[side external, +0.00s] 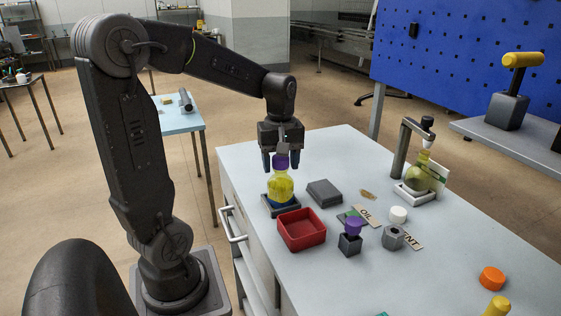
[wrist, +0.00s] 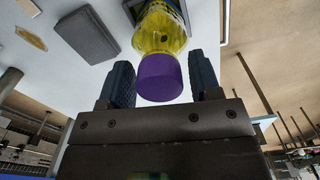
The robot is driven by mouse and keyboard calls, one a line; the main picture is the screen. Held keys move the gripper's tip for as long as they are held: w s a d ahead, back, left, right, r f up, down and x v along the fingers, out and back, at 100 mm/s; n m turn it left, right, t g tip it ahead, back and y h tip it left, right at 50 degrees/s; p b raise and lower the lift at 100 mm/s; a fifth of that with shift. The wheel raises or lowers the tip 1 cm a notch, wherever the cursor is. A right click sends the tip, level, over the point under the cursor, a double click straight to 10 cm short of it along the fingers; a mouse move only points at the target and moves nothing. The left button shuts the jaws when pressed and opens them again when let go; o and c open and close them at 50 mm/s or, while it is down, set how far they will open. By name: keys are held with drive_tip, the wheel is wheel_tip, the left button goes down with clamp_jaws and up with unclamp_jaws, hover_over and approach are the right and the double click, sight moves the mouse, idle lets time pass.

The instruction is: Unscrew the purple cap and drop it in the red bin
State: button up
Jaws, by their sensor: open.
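A bottle of yellow liquid (side external: 280,187) stands upright in a dark square holder (side external: 283,210) on the bench. Its purple cap (side external: 282,162) is on top of the bottle. The wrist view shows the purple cap (wrist: 160,80) on the yellow bottle (wrist: 160,32). My gripper (side external: 281,163) points down over the bottle with its fingers open, one on each side of the cap. In the wrist view my gripper (wrist: 160,62) shows a narrow gap on both sides of the cap. The red bin (side external: 301,246) sits in front of the holder and looks empty.
A flat grey block (side external: 324,193) lies right of the bottle. A purple-topped dark block (side external: 350,244), a grey hex piece (side external: 393,237) and a white cap (side external: 398,214) stand further right.

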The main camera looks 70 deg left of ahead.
drive_tip(key=shift+m, duration=0.5)
drive_tip(key=shift+m, duration=0.8)
drive_tip(key=shift+m, duration=0.9)
drive_tip(key=shift+c, duration=0.5)
drive_tip(key=c, duration=0.5)
drive_tip(key=shift+n, duration=0.9)
